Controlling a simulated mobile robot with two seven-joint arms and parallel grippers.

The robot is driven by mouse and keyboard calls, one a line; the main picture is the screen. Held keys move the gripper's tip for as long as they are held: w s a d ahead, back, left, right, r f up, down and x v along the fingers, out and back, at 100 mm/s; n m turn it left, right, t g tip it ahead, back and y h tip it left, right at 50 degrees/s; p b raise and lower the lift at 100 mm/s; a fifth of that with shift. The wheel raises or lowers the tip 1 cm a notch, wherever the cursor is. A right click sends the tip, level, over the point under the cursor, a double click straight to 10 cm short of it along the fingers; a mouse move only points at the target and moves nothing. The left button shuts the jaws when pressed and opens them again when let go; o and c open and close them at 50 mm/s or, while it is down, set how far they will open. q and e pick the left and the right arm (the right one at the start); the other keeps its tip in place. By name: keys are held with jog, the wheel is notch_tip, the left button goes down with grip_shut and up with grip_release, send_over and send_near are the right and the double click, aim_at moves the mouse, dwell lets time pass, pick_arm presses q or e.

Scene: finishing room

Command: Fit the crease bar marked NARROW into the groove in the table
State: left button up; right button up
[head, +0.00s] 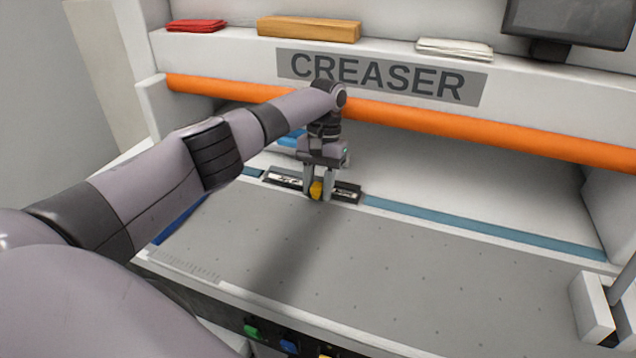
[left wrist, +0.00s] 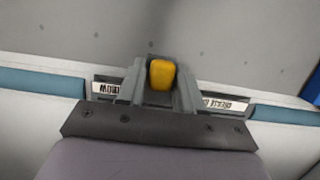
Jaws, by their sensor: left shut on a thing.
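My left gripper (head: 317,194) is shut on the yellow knob (head: 316,188) of a crease bar (head: 348,191), at the back of the grey table. The knob also shows between the fingers in the left wrist view (left wrist: 161,75). The bar has pale label plates on both sides of the fingers, partly hidden, and I cannot read the marking fully. The bar lies in line with the blue strip, across the gap where the groove (head: 361,199) is. I cannot tell whether it is down in the groove or just above it. My right gripper is not in view.
The grey perforated table (head: 420,270) is clear in front. A blue strip (head: 480,231) runs along its back. An orange bar (head: 450,132) crosses above, under the CREASER sign (head: 380,77). A white block with a rod (head: 594,312) stands at the right. Coloured buttons (head: 288,346) line the front.

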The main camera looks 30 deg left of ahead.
pick_arm(q)
jog(key=shift+f, duration=0.7)
dwell(1.1)
dwell(0.3)
jog(key=o, duration=1.2)
jog(key=shift+c, duration=0.2)
jog(key=b+v, duration=0.1)
jog(key=v, duration=0.3)
jog(key=shift+w+r+b, duration=0.15)
jog(key=shift+r+b, duration=0.15)
jog(key=shift+w+r+b, duration=0.2)
jog(key=shift+r+b, duration=0.15)
jog(key=shift+r, duration=0.25)
jog(key=shift+a+r+b, duration=0.1)
jog(key=shift+r+b, duration=0.2)
jog(key=shift+r, duration=0.3)
